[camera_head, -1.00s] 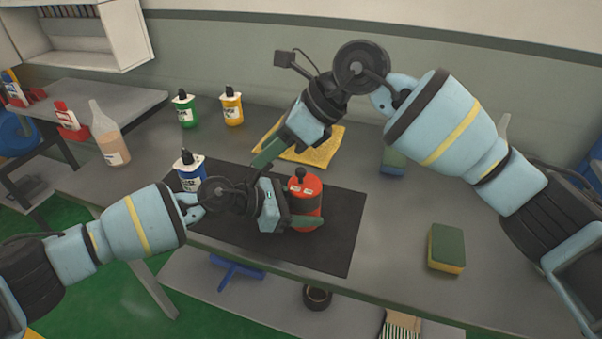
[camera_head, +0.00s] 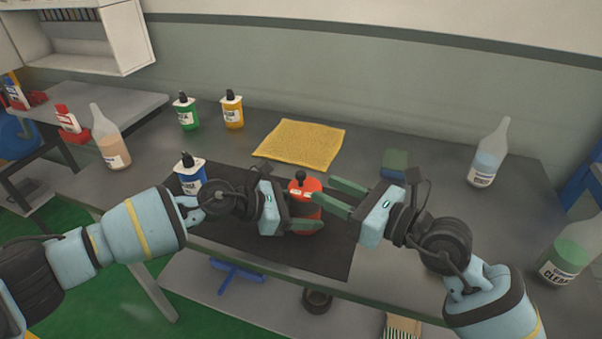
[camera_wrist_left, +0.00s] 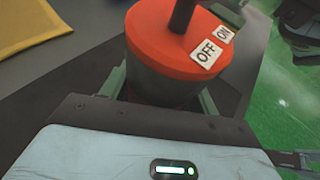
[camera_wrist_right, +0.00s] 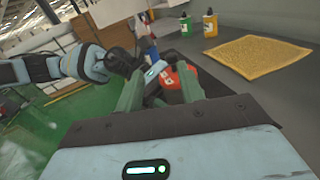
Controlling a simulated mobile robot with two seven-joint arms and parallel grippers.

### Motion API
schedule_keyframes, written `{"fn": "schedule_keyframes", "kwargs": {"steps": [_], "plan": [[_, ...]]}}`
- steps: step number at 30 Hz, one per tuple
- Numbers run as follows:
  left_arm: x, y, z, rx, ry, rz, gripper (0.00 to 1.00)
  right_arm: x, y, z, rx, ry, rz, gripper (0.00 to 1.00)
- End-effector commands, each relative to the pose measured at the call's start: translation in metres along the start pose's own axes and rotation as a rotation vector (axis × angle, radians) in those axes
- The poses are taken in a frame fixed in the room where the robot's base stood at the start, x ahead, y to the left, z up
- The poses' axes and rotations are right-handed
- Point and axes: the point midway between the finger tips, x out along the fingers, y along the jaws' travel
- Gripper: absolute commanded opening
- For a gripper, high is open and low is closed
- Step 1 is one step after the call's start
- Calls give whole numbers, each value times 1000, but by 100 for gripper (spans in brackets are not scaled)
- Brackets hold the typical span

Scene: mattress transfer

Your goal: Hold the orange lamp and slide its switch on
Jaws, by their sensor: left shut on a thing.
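The orange lamp (camera_head: 305,190) stands on the black mat (camera_head: 335,253), with a dark knob on its top. In the left wrist view its orange top (camera_wrist_left: 160,50) carries an OFF label (camera_wrist_left: 207,54) and an ON label (camera_wrist_left: 222,34). The knob (camera_wrist_left: 183,15) is cut off by the frame edge, so its switch position cannot be told. My left gripper (camera_head: 300,212) is shut around the lamp's body from the left. My right gripper (camera_head: 326,191) is open at the lamp's right, its fingers pointing at the top. The lamp shows between those fingers in the right wrist view (camera_wrist_right: 180,80).
A blue bottle (camera_head: 190,175) stands left of my left gripper. A sponge (camera_head: 394,165) and a clear bottle (camera_head: 489,155) are at the right.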

Motion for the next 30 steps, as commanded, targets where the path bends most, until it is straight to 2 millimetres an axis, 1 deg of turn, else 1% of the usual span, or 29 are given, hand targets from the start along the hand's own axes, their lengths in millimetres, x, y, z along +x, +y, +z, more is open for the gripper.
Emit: {"fn": "schedule_keyframes", "kwargs": {"steps": [1, 3, 6, 11, 16, 20, 23, 30], "plan": [[0, 0, 0, 0, 0, 0, 25, -10, -2, -5, -14, -5, -25, 38], [0, 0, 0, 0, 0, -1, 25, -20, -4, -9, -32, -13, -52, 38], [0, 0, 0, 0, 0, -1, 25, -29, -6, -12, -51, -20, -76, 38], [0, 0, 0, 0, 0, -1, 25, -34, -7, -13, -62, -25, -89, 38], [0, 0, 0, 0, 0, -1, 25, -31, -7, -12, -62, -25, -89, 38], [0, 0, 0, 0, 0, -1, 25, -19, -9, -12, -61, -27, -89, 38], [0, -1, 0, 0, 0, -1, 25, -2, -9, -11, -61, -27, -87, 38], [0, 0, 0, 0, 0, -1, 25, 42, -14, -10, -60, -25, -87, 38]]}}
